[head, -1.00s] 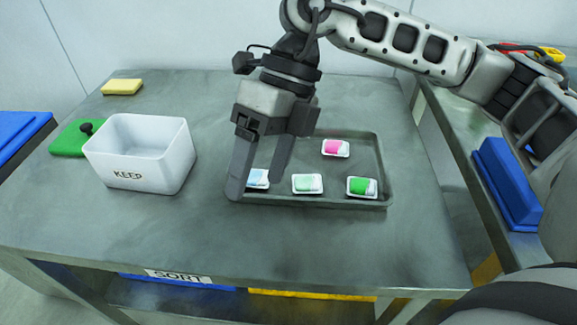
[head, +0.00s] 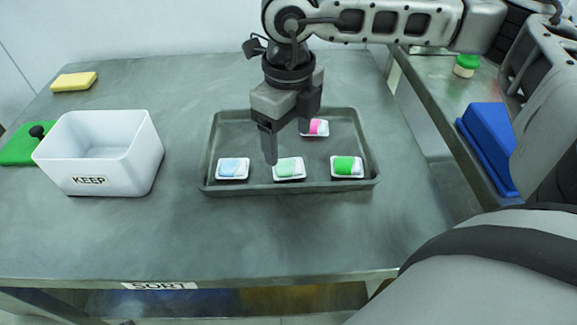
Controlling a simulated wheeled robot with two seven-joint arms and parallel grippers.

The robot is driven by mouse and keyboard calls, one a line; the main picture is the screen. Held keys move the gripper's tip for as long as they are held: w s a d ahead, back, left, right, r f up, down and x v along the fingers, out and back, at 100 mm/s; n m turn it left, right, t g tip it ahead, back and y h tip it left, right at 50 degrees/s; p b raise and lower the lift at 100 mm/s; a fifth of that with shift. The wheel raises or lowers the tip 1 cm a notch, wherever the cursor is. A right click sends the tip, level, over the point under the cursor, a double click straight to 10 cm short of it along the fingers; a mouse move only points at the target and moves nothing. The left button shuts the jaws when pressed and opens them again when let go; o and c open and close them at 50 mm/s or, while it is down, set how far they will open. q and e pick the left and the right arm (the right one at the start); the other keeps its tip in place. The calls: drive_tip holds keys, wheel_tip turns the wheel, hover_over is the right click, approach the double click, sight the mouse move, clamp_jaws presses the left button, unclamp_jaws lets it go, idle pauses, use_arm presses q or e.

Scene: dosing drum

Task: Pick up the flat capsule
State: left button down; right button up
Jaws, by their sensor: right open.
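A grey tray (head: 226,133) on the table holds several capsules in white shells. A light blue one (head: 233,168), a pale green one (head: 289,167) and a dark green one (head: 347,166) lie along the front. A pink one (head: 315,127) lies farther back, partly hidden by the gripper. I cannot tell from here which capsule is the flat one. My right gripper (head: 287,146) is open and empty, pointing down over the tray. One fingertip shows just behind and left of the pale green capsule. My left gripper is not in view.
A white KEEP bin (head: 112,177) stands left of the tray, beside a green board with a black knob (head: 37,131). A yellow sponge (head: 74,81) lies at the back left. A blue container (head: 486,142) stands on the right-hand bench. The front of the table is clear.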

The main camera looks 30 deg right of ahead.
sight(287, 165)
wheel_tip(287, 165, down, 5)
drive_tip(key=shift+a+f, duration=0.1)
drive_tip(key=shift+a, duration=0.05)
drive_tip(key=c, duration=1.1)
